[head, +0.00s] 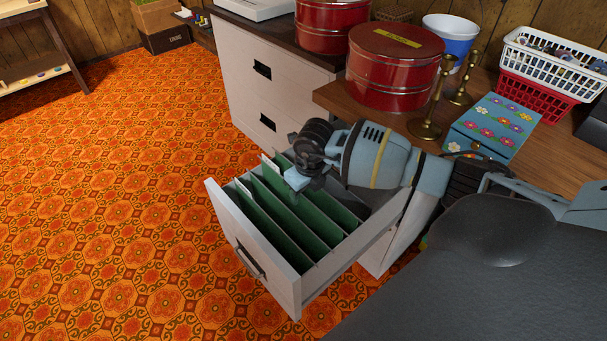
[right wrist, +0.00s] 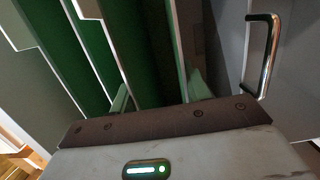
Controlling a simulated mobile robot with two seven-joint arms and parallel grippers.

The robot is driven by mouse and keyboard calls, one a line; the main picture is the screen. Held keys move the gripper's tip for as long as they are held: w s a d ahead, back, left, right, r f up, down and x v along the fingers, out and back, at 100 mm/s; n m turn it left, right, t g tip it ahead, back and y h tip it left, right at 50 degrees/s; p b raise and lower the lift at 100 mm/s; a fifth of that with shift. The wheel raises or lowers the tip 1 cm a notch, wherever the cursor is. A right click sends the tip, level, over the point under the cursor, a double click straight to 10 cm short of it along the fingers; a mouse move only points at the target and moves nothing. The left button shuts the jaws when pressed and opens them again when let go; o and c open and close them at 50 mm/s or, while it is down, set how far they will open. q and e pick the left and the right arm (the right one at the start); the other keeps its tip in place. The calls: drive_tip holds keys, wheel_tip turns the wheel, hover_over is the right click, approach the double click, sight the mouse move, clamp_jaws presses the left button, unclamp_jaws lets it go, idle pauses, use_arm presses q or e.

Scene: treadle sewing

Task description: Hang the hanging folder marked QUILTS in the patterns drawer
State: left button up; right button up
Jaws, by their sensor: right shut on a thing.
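The patterns drawer (head: 235,232) is pulled open from the white cabinet, and several green hanging folders (head: 272,212) stand upright across it. White tabs show near their left ends, but no lettering is legible, so I cannot tell which one is marked QUILTS. My right gripper (head: 298,178) is low over the rear part of the drawer. It is shut on a green hanging folder, mostly hidden by the gripper and the other folders. In the right wrist view, my right gripper's fingertips (right wrist: 160,95) are down among green panels with pale edges. My left gripper is not in view.
The white cabinet (head: 235,75) rises behind the drawer. The orange patterned floor (head: 110,200) left of the drawer is clear.

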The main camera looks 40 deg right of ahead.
drive_tip(key=shift+f, duration=0.7)
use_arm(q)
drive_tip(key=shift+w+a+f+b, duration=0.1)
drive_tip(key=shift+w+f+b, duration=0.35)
use_arm(e)
drive_tip(key=shift+f, duration=0.35)
drive_tip(key=o, duration=1.3)
use_arm(q)
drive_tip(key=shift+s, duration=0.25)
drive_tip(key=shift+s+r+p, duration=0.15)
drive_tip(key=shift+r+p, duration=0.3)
drive_tip(key=shift+p, duration=0.1)
use_arm(e)
drive_tip(key=shift+s+r, duration=0.2)
drive_tip(key=shift+r, duration=1.1)
drive_tip(key=shift+s+r, duration=0.2)
drive_tip(key=shift+r, duration=1.1)
drive_tip(key=shift+s+r, duration=0.2)
drive_tip(key=shift+r, duration=1.1)
